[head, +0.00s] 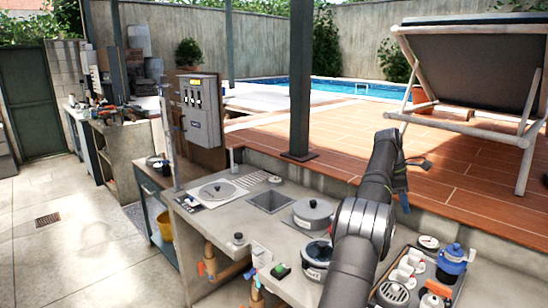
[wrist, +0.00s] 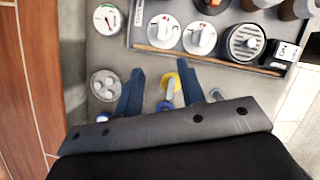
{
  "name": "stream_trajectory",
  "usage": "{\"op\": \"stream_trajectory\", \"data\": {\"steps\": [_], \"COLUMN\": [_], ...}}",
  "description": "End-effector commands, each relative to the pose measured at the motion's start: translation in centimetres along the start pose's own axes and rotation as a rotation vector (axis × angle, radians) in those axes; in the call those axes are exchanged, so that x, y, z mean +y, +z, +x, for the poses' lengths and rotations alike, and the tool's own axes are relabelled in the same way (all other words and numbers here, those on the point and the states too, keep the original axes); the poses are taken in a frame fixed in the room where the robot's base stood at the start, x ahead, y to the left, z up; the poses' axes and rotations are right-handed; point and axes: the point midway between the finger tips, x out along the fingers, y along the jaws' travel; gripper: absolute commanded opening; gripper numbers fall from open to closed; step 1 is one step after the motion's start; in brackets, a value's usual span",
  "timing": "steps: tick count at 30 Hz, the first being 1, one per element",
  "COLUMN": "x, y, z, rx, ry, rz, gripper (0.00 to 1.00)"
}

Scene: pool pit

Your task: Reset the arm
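My gripper (wrist: 160,68) shows at the bottom of the wrist view with two blue fingers spread apart. Nothing is held between them. A yellow-ringed part with a pale stem (wrist: 168,86) shows in the gap, and I cannot tell how far below the fingers it is. In the head view my dark arm rises at centre right over the counter.
A tray (wrist: 135,38) of valves and fittings lies near my gripper, with a round gauge (wrist: 107,18) beside it. The counter (head: 240,222) holds a lidded grey pot (head: 312,213) and a sink (head: 270,201). A lounger (head: 470,70) stands on the raised deck.

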Motion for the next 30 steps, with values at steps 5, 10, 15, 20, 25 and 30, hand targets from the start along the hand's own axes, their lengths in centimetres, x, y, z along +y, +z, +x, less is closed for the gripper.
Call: {"op": "stream_trajectory", "data": {"steps": [5,10,15,20,25,30], "x": [-0.3,-0.8,-1.3,-2.1,-2.9,-3.9], "y": [0.4,0.7,0.9,1.0,1.0,0.9], "z": [0.3,0.6,1.0,1.4,1.8,2.2], "rx": [0.005,0.009,0.01,0.009,0.004,-0.001], "ry": [0.036,0.075,0.114,0.152,0.192,0.228], "rz": [-0.093,-0.192,-0.289,-0.379,-0.471,-0.551], "gripper": [0.36,0.36,0.36,0.36,0.36,0.36]}}
